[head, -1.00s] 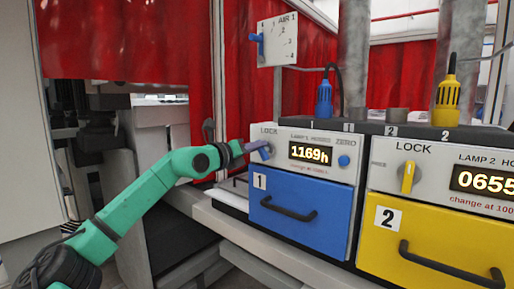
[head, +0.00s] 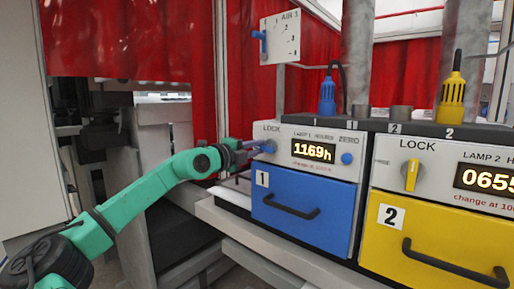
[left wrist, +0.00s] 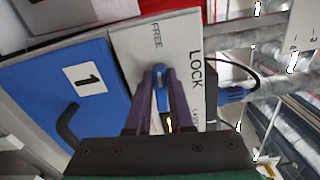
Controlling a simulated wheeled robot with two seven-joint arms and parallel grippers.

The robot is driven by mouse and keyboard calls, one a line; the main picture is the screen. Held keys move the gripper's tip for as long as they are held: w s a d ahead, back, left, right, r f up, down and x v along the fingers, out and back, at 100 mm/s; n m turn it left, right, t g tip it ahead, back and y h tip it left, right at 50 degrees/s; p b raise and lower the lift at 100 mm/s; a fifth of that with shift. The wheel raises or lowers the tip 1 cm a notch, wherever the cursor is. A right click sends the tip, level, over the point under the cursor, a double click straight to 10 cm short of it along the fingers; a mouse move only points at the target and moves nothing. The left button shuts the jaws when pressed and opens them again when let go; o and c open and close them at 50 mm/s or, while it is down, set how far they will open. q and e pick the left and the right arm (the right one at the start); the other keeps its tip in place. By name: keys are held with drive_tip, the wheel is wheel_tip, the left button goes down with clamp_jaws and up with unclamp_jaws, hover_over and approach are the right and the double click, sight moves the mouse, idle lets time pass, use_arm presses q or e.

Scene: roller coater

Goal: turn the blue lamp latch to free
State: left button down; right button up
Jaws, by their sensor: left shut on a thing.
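The blue lamp latch (left wrist: 161,88) is a small blue knob on the white panel of unit 1. In the head view the latch (head: 268,147) is just below the LOCK label, left of the 1169h display. My left gripper (head: 256,147) reaches it from the left. In the left wrist view, the two dark fingers of my left gripper (left wrist: 158,82) are on either side of the latch and shut on it. The latch's long side lies roughly in line with the FREE label (left wrist: 156,35), and the LOCK label (left wrist: 196,70) is off to its side. My right gripper is not in view.
Below the panel is a blue drawer (head: 285,222) with a black handle. To the right, unit 2 has a yellow knob (head: 411,176) and a yellow drawer (head: 440,240). An AIR 1 box (head: 282,38) stands above. Red curtains (head: 150,45) hang behind.

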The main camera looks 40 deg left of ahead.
use_arm(q)
drive_tip(key=shift+f+n, duration=0.1)
drive_tip(key=shift+n, duration=0.5)
drive_tip(key=c, duration=0.8)
unclamp_jaws()
drive_tip(key=s+b, duration=1.4)
drive_tip(key=shift+s+d, duration=0.15)
drive_tip(key=shift+s, duration=0.15)
drive_tip(key=shift+f, duration=0.1)
